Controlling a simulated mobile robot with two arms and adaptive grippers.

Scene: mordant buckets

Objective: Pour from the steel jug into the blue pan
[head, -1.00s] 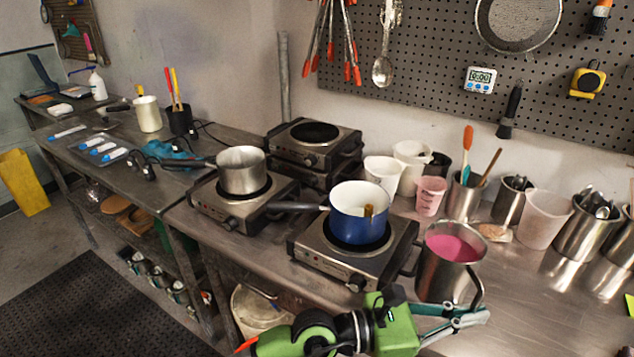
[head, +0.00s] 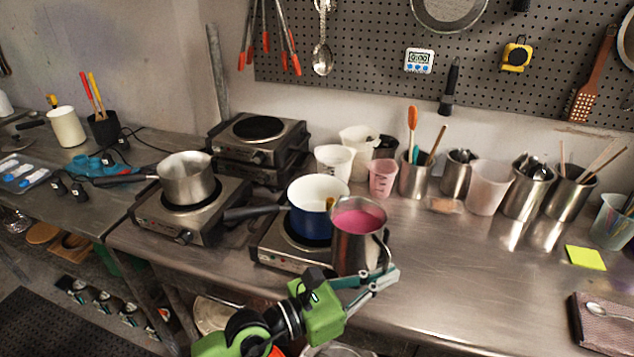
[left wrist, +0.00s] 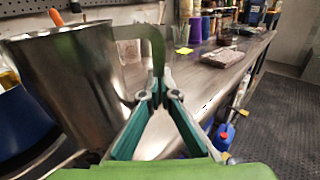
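The steel jug (head: 352,246) holds pink liquid (head: 359,218) and looks about upright. It is in front of the blue pan (head: 309,224), overlapping its right side in the head view. The pan has a white inside and a small brownish thing at its right edge; it sits on a hotplate (head: 281,257). My left gripper (head: 391,274) is at the jug's handle on the right side. In the left wrist view, its fingertips (left wrist: 157,80) close on the handle (left wrist: 156,50), with the jug wall (left wrist: 75,85) at left. My right gripper is not in view.
A steel pot (head: 186,180) stands on another hotplate to the left, its handle pointing left. White cups, a pink cup (head: 383,178) and steel tool holders line the wall. The bench (head: 470,275) is clear to the right, up to a yellow note (head: 585,258).

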